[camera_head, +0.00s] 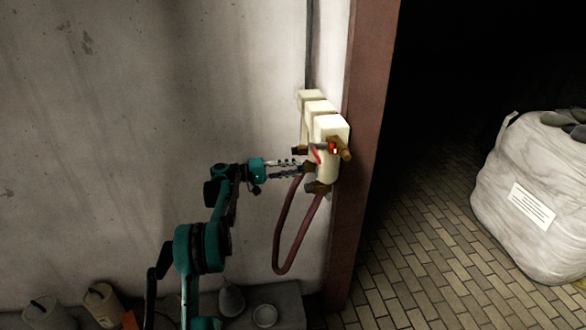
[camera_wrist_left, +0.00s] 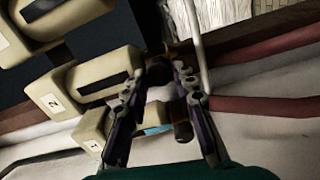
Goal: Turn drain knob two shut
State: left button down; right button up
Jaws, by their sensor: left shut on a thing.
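Several cream drain units hang in a row on the wall beside the brown post; the nearest unit (camera_head: 330,127) has brass fittings and a small red mark. In the left wrist view, the unit marked 2 (camera_wrist_left: 72,88) lies left of the fingers. My left gripper (camera_head: 301,168) reaches in from the left at the row. In the wrist view its two fingers (camera_wrist_left: 158,88) stand on either side of a small part in front of unit 2, taken as drain knob two, and are shut on it. The fingers hide most of that knob, so its angle cannot be told. My right gripper is not in view.
A red-brown hose (camera_head: 283,235) loops below the units. The brown post (camera_head: 362,150) stands close on their right. A ledge with jugs (camera_head: 103,300) and a bowl (camera_head: 265,315) is below. A big white sack (camera_head: 530,195) stands on the brick floor at right.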

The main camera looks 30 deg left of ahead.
pick_arm(q)
jog(key=shift+n, duration=0.6)
jog(key=c, duration=1.2)
grip_release()
jog(key=v, duration=1.2)
jog(key=shift+f, duration=0.1)
